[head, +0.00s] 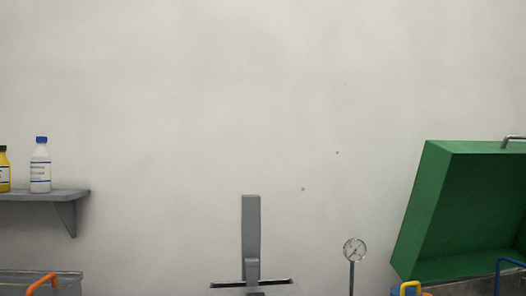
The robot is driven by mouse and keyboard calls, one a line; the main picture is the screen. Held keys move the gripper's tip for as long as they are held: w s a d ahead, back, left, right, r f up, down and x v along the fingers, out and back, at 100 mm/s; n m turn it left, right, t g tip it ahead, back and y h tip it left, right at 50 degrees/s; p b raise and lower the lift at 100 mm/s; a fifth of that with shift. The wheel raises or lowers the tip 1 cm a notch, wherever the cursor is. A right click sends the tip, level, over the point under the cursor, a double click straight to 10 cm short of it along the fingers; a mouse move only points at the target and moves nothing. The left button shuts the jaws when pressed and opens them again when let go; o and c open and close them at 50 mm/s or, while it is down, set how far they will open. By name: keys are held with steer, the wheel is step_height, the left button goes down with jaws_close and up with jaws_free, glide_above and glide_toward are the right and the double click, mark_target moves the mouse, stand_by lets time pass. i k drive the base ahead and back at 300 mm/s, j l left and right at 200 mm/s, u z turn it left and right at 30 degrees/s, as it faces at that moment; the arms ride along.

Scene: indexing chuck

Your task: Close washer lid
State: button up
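The green washer lid (425,205) stands raised at the right side of the head view, with its hollow inner side showing. A metal handle (514,139) is at its top edge, cut off by the right picture border. The washer body (455,287) shows only as a grey strip below the lid; the rest is out of the picture. My gripper is not in view.
A round gauge (354,249) on a thin stem stands left of the lid. A yellow handle (410,287) and a blue handle (507,268) show by the washer. A grey wall shelf (45,195) holds a white bottle (40,165) and a yellow bottle (4,170). An orange handle (42,282) is lower left.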

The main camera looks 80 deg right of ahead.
mark_target(466, 210)
steer(key=j+z, duration=0.25)
steer(key=z, duration=0.15)
steer(key=j+z, duration=0.4)
steer(key=l+z, duration=0.1)
steer(key=z, duration=3.05)
steer(key=i+l+z, duration=0.25)
steer(key=i+l, duration=0.25)
steer(key=i, duration=0.05)
